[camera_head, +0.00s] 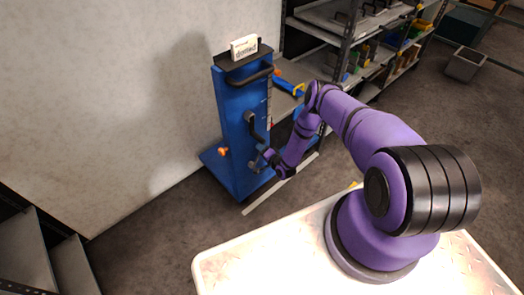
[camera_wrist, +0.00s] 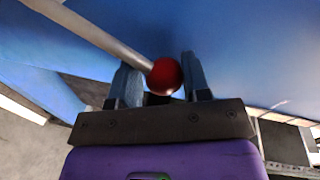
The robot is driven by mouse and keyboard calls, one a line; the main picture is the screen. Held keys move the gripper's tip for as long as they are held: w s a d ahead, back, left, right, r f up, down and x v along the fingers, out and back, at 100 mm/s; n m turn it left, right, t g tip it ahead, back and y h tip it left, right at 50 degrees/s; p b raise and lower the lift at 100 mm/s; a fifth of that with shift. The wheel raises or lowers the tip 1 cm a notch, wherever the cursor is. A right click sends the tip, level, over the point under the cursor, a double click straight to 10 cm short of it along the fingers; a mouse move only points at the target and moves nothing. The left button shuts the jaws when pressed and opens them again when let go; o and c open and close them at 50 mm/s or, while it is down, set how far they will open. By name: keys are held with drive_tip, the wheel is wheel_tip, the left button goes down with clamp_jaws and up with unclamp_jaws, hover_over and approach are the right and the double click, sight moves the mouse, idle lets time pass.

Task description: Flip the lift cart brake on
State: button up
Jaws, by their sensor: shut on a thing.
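The blue lift cart (camera_head: 237,135) stands against the wall in the head view, with a black handle (camera_head: 250,77) near its top. My gripper (camera_head: 266,159) is low at the cart's front face. In the wrist view a grey lever rod (camera_wrist: 98,36) comes down from the upper left and ends in a red ball knob (camera_wrist: 165,77). My gripper (camera_wrist: 161,84) has its two fingers on either side of this knob and is shut on it. The knob is hidden or too small to make out in the head view.
An orange knob (camera_head: 223,152) sticks out at the cart's left side. A sign (camera_head: 244,47) stands on the cart's top. Shelves (camera_head: 375,62) with bins are behind at the right. A grey bin (camera_head: 465,65) stands farther right. Grey steps (camera_head: 25,250) are at the lower left.

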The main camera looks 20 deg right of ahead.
drive_tip(key=shift+s+a+f, duration=0.15)
drive_tip(key=shift+a, duration=0.05)
drive_tip(key=o, duration=1.2)
drive_tip(key=shift+o, duration=0.2)
drive_tip(key=shift+d, duration=0.1)
drive_tip(key=v, duration=1)
drive_tip(key=shift+s, duration=0.35)
drive_tip(key=shift+d, duration=0.1)
